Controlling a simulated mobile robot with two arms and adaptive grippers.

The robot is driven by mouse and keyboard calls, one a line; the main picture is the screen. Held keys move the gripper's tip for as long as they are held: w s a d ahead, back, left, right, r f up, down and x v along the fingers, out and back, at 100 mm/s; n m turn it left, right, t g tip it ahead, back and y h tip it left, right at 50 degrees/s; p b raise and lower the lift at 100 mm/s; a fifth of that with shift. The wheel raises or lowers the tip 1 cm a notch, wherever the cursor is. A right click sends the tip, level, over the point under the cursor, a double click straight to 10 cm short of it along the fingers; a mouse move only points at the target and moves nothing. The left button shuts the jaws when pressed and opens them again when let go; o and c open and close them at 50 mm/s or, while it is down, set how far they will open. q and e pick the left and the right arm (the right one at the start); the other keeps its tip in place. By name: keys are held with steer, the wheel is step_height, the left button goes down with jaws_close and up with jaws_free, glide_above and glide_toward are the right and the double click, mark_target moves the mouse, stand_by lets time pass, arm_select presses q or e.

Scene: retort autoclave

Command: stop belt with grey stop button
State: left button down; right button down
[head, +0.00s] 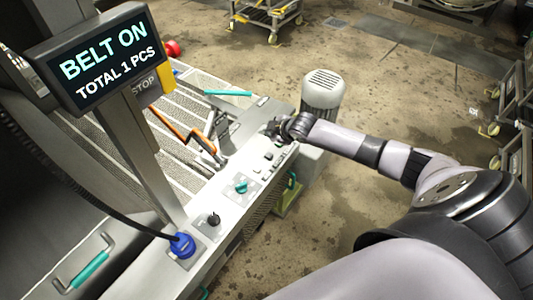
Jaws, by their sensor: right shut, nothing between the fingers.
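The control panel (228,203) is a light metal strip along the front of the belt machine. Several small buttons (267,156) sit near its far end; their colours are too small to tell, so I cannot pick out the grey stop button. My right gripper (271,129) is shut and empty, just over the far end of the panel, beyond these buttons. I cannot tell whether it touches anything. The display (108,58) reads "BELT ON, TOTAL 1 PCS". My left gripper is not in view.
A teal knob (241,186), a black knob (213,219) and a blue plug (182,245) sit nearer on the panel. A yellow box (166,78) beside a "STOP" label is behind the display post. A light motor housing (323,92) stands beyond my right gripper.

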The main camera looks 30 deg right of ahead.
steer(key=shift+f, duration=0.1)
steer(key=b, duration=0.8)
glide_above(268, 156)
step_height(268, 156, down, 8)
steer(key=shift+w+a+f, duration=0.1)
steer(key=shift+f, duration=0.3)
stand_by(0.9)
steer(key=shift+f, duration=0.4)
steer(key=shift+f+b, duration=0.5)
steer(key=shift+f, duration=0.05)
stand_by(0.6)
steer(key=shift+r, duration=0.15)
steer(key=shift+r+p, duration=0.8)
steer(key=shift+p, duration=0.15)
